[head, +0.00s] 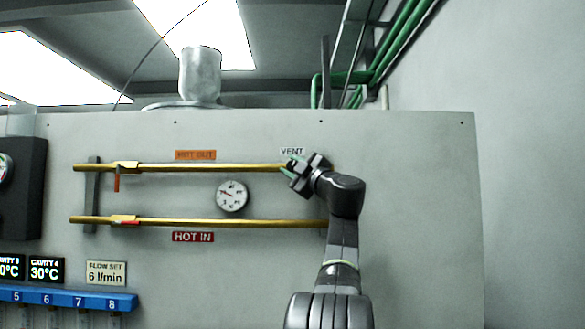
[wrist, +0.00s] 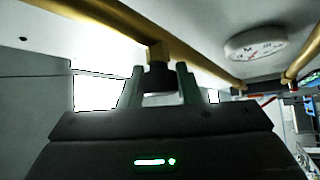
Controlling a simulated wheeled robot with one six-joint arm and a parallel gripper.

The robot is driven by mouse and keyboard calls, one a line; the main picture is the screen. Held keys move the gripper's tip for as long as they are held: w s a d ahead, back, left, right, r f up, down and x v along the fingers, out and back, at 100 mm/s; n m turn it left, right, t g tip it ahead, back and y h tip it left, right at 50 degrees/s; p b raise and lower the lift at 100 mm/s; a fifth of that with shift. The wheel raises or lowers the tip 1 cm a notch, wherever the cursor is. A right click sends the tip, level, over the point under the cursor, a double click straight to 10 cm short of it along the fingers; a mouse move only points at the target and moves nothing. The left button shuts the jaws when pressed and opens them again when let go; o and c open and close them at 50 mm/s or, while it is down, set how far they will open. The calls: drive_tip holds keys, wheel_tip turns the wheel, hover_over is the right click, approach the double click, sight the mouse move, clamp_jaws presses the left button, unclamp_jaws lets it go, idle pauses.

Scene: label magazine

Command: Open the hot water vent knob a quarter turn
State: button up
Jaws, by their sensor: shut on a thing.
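The vent knob (wrist: 158,78) shows in the wrist view as a small dark piece on a short brass stub of the upper brass pipe (wrist: 208,60). My gripper (wrist: 158,72) has its two fingers on either side of the knob and is shut on it. In the head view my gripper (head: 291,171) is at the right part of the upper pipe (head: 220,168), just below the VENT label (head: 291,151). The knob is hidden behind the gripper there. The knob's turn angle cannot be told.
A round gauge (head: 232,195) hangs between the upper pipe and the lower brass pipe (head: 220,223). A red-handled valve (head: 117,182) is on the upper pipe at left, and another red handle (head: 127,222) on the lower. The panel (head: 420,220) right of my arm is bare.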

drive_tip(key=shift+f+n+g, duration=0.1)
drive_tip(key=shift+n+g, duration=0.5)
drive_tip(key=shift+n, duration=0.1)
drive_tip(key=o, duration=0.9)
drive_tip(key=shift+o, duration=0.2)
drive_tip(key=b+v, duration=0.5)
drive_tip(key=v, duration=0.8)
drive_tip(key=shift+s+d, duration=0.3)
drive_tip(key=shift+s, duration=0.05)
